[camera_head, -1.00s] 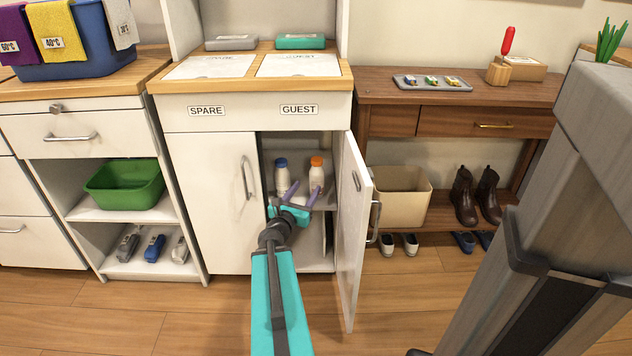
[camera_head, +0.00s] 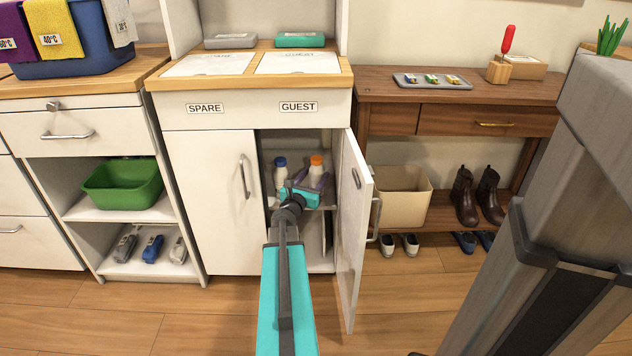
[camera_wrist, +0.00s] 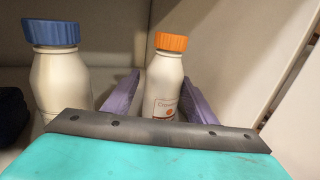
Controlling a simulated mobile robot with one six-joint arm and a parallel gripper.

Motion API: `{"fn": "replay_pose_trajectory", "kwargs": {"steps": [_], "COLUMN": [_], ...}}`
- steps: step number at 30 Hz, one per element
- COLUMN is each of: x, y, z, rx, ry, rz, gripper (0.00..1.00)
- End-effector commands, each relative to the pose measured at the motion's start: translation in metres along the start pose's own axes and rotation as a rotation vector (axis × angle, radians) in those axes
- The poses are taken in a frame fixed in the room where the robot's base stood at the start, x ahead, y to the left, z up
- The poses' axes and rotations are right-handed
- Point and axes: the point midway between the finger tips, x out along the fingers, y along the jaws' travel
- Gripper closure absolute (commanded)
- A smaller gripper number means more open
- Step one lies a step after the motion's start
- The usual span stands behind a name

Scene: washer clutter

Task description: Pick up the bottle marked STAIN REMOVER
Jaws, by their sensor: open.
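A white bottle with an orange cap (camera_head: 316,168) stands on the shelf inside the open cabinet; it also shows in the wrist view (camera_wrist: 165,80). Its label has small orange print, partly hidden and too small to read surely. A white bottle with a blue cap (camera_head: 281,176) stands to its left and shows larger in the wrist view (camera_wrist: 58,78); no words show on it. My gripper (camera_wrist: 161,82) is open, its purple fingers on either side of the orange-capped bottle in the wrist view. I cannot tell whether they touch it. I cannot read STAIN REMOVER on either bottle.
The cabinet's right door (camera_head: 350,230) stands open beside my arm; the left door (camera_head: 212,205) is shut. A dark object (camera_wrist: 12,115) lies at the left edge of the wrist view. A beige bin (camera_head: 403,198) stands right of the door.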

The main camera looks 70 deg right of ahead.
Motion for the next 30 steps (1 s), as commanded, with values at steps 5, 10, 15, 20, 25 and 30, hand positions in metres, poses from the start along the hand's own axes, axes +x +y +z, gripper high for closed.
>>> {"fn": "replay_pose_trajectory", "kwargs": {"steps": [5, 10, 15, 20, 25, 30], "x": [0.001, 0.001, 0.007, 0.022, 0.04, 0.051], "y": [0.0, 0.001, 0.0, 0.0, -0.001, -0.001], "z": [0.0, 0.0, -0.001, -0.003, -0.003, -0.002], "rx": [0.0, 0.0, 0.0, 0.001, 0.001, 0.0], "ry": [0.0, 0.0, -0.001, -0.001, -0.001, -0.001], "rz": [0.0, 0.001, 0.0, 0.0, 0.0, 0.002], "gripper": [0.48, 0.48, 0.48, 0.48, 0.48, 0.48]}}
